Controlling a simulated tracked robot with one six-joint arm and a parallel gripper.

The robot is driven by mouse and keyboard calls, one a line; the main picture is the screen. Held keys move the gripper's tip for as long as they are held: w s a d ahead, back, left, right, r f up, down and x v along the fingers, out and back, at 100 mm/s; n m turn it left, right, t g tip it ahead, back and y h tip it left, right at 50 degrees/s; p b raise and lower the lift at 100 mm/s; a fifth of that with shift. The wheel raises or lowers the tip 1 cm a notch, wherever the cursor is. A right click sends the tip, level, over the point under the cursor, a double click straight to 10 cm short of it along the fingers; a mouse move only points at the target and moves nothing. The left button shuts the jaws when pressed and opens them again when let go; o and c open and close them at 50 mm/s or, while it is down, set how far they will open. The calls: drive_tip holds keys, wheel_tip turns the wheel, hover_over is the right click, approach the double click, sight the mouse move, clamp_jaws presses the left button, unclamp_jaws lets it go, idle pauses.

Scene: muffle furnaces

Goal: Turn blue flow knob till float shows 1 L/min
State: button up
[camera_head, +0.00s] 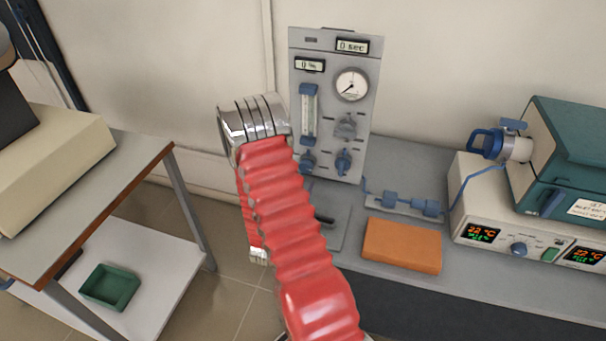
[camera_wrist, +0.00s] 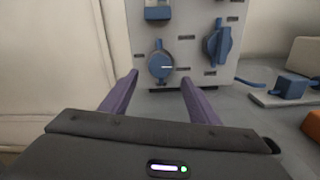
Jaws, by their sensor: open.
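A grey panel (camera_head: 333,62) stands upright against the wall. A flowmeter tube in a blue frame (camera_head: 309,112) is on its left side; the float's level is too small to read. Below it is a round blue knob (camera_head: 307,163), partly behind my arm. In the wrist view this blue knob (camera_wrist: 160,65) carries a white mark pointing right. The flowmeter's lower end (camera_wrist: 158,11) shows above it. My gripper (camera_wrist: 160,79) is open and empty, with the knob seen between its fingertips; contact does not show. In the head view my red arm hides the fingers.
A second blue knob (camera_head: 343,161) is just right, also in the wrist view (camera_wrist: 217,44). A grey knob (camera_head: 346,125) and a dial gauge (camera_head: 351,84) are above. An orange block (camera_head: 402,245) and blue fittings (camera_head: 410,204) lie on the bench at right, beside a furnace (camera_head: 570,150).

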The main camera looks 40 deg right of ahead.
sight(304, 170)
drive_tip(key=x, duration=0.6)
drive_tip(key=shift+c, duration=0.5)
drive_tip(key=shift+a, duration=0.1)
drive_tip(key=c, duration=0.9)
